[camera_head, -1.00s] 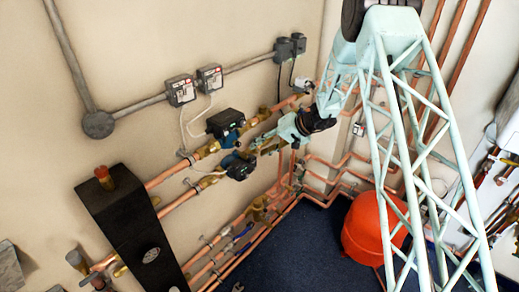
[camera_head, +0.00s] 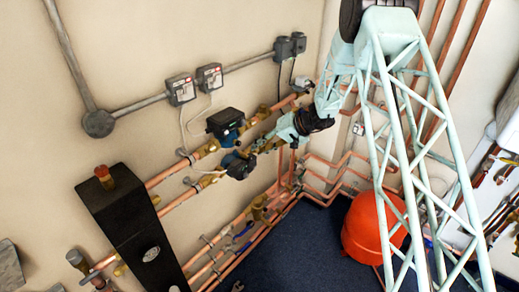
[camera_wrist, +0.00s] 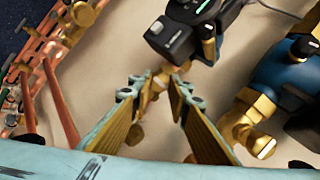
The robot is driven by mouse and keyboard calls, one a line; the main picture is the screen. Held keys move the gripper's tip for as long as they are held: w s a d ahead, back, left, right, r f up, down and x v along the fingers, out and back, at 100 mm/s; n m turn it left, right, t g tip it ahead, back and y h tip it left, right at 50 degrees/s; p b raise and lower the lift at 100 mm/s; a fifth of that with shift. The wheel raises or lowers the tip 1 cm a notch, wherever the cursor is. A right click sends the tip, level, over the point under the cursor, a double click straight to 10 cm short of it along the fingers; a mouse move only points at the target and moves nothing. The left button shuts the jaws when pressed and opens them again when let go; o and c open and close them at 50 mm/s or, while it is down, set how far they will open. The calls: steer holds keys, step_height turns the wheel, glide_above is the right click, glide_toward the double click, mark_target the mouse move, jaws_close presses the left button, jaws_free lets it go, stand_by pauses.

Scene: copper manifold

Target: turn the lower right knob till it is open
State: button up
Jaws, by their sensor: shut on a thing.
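My gripper (camera_head: 259,146) is at the right end of the lower copper pipe run, just right of the lower pump (camera_head: 238,165). In the wrist view, my gripper (camera_wrist: 157,84) has its two padded fingers angled toward each other around a small brass part (camera_wrist: 158,78), which I take to be the lower right knob. The fingers are shut on it. The knob is mostly hidden by my gripper in the head view, and its turn angle cannot be read.
The upper pump (camera_head: 226,123) sits on the pipe above. In the wrist view, a black pump body (camera_wrist: 188,32) is close beyond the fingertips, and a blue pump (camera_wrist: 268,72) is at right. Copper pipes (camera_wrist: 40,70) run at left. A red tank (camera_head: 372,230) stands below right.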

steer(key=shift+f+m+b, duration=0.15)
steer(key=shift+m+b, duration=0.25)
steer(key=shift+b, duration=0.55)
steer(key=shift+f+m+b, duration=0.1)
steer(key=shift+m+b, duration=0.3)
steer(key=shift+b, duration=0.25)
steer(key=m+y+b, duration=0.1)
steer(key=m+b, duration=0.1)
steer(key=b, duration=0.1)
steer(key=shift+d, duration=0.1)
steer(key=m+y+b, duration=0.1)
steer(key=m+b, duration=0.3)
steer(key=b, duration=0.2)
steer(key=shift+f+m+t, duration=0.15)
steer(key=shift+m+t, duration=0.25)
steer(key=m+b, duration=0.2)
steer(key=m+t+b, duration=0.1)
steer(key=m+b, duration=0.1)
steer(key=shift+s+d+f+m+y, duration=0.1)
steer(key=shift+s+m+y, duration=0.05)
steer(key=shift+m+y, duration=0.15)
steer(key=m+t+b, duration=0.1)
steer(key=m, duration=0.1)
steer(key=m+b, duration=0.1)
steer(key=m, duration=0.2)
steer(key=shift+s+t, duration=0.1)
steer(key=shift+t, duration=0.3)
steer(key=shift+m, duration=0.3)
